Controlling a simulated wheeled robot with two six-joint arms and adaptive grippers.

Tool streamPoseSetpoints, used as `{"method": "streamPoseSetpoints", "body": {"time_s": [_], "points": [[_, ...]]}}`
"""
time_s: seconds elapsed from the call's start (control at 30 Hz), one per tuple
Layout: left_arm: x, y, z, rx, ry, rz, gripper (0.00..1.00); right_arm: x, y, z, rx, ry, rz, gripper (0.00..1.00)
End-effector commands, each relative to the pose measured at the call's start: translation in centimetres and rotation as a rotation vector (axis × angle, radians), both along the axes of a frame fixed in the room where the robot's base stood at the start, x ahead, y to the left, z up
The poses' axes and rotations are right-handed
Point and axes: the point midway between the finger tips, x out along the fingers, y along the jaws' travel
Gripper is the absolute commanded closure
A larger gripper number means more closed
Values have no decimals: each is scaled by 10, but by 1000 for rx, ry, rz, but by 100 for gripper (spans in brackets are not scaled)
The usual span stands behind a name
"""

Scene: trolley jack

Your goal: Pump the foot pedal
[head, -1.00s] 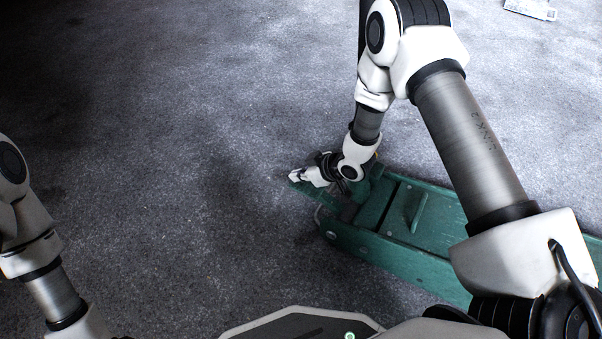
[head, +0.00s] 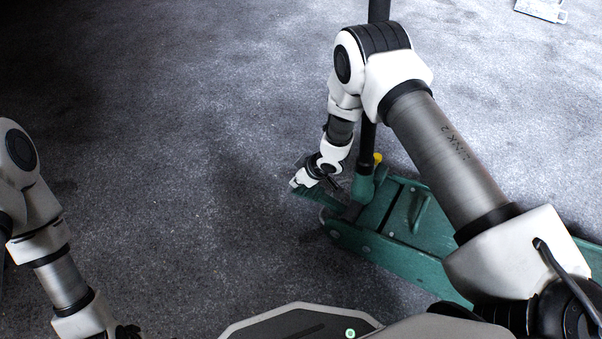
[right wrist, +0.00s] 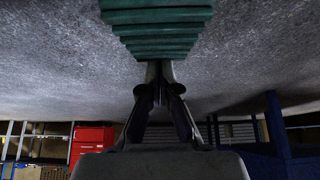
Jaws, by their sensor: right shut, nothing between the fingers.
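The green trolley jack (head: 400,225) lies on the carpet at the lower right of the head view. Its green foot pedal (head: 319,196) sticks out to the left from the base of its dark upright handle (head: 368,140). In the right wrist view the ribbed green pedal (right wrist: 158,30) spans the top, just beyond the fingertips. My right gripper (head: 297,184) is shut and empty, at the pedal's outer end. Its fingers (right wrist: 157,75) point towards the ribs; whether they touch the pedal I cannot tell. My left gripper is out of view.
Grey carpet (head: 180,150) is open to the left of the jack and behind it. A yellow knob (head: 378,158) sits beside the handle. A red cabinet (right wrist: 92,142) and a blue structure (right wrist: 275,135) stand far off. A pale flat item (head: 541,10) lies at the top right.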

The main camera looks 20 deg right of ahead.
Motion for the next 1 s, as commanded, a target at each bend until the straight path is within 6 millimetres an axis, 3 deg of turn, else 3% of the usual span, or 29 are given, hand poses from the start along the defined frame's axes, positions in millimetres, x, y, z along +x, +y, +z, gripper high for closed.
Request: {"method": "streamPoseSetpoints", "body": {"time_s": [0.2, 0.4, 1.0], "points": [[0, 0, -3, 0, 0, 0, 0, 3, 3, -26, 1, 3, -1, 100], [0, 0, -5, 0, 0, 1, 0, 4, 4, -37, 2, 2, -1, 100], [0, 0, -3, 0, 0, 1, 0, 3, 4, -38, 1, 5, -1, 100]]}}
